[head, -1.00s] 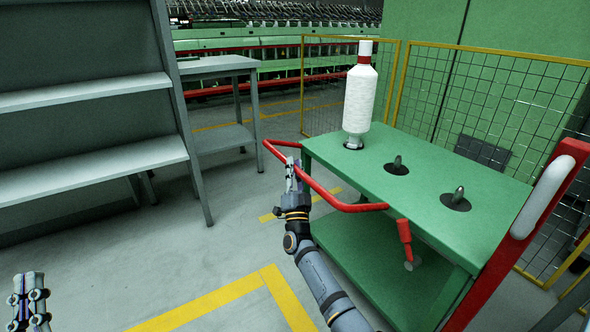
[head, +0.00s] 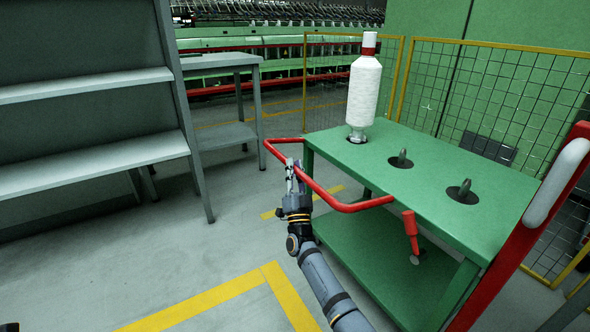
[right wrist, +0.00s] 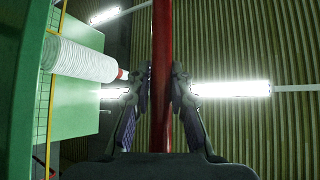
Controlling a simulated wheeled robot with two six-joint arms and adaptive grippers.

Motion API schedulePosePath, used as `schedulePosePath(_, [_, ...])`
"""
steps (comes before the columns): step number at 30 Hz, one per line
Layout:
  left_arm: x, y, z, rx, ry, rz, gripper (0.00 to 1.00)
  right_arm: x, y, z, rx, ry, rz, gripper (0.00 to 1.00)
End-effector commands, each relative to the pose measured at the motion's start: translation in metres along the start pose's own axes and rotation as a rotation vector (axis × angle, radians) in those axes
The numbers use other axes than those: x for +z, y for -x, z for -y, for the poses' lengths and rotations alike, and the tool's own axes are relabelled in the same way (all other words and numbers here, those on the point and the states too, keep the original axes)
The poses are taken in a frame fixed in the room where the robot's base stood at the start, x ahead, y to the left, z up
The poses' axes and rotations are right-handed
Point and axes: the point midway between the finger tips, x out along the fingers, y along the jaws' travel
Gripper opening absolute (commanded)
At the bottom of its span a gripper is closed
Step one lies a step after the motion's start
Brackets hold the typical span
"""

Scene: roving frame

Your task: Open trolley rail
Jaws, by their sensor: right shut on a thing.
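The trolley is green with two decks; its top (head: 440,176) carries a white bobbin. A red tubular rail (head: 325,193) sticks out from the trolley's near left side, bent round at a corner. My right gripper (head: 291,176) is shut on the rail's left stretch. In the right wrist view the red rail (right wrist: 162,40) runs between both fingers of the right gripper (right wrist: 163,75). A red handle (head: 410,225) hangs below the rail's right end. Only a dark sliver, likely my left gripper (head: 9,327), shows at the bottom left corner.
Grey shelving (head: 80,88) stands at the left, with a small grey table (head: 222,62) beside it. A yellow-framed mesh fence (head: 480,85) stands behind the trolley. Clear floor with yellow lines (head: 205,301) lies at the front left.

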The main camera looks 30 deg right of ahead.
Motion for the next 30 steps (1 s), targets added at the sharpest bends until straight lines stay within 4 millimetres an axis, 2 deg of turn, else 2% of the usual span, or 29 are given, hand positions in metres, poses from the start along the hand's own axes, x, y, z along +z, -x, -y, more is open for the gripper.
schedulePosePath(25, [0.0009, 0.0052, -0.0008, 0.0, -0.004, 0.001, 0.0, 0.005, 0.0049, -0.0024, 0.002, -0.001, 0.003, 0.0])
schedulePosePath(26, [0.0009, 0.0052, -0.0007, 0.0, -0.004, 0.001, 0.0, 0.005, 0.0049, -0.0024, 0.002, -0.001, 0.003, 0.22])
schedulePosePath(30, [0.001, 0.0052, -0.0004, -0.002, -0.005, 0.002, 0.0, 0.0047, 0.0046, -0.0023, 0.002, -0.001, 0.002, 0.41])
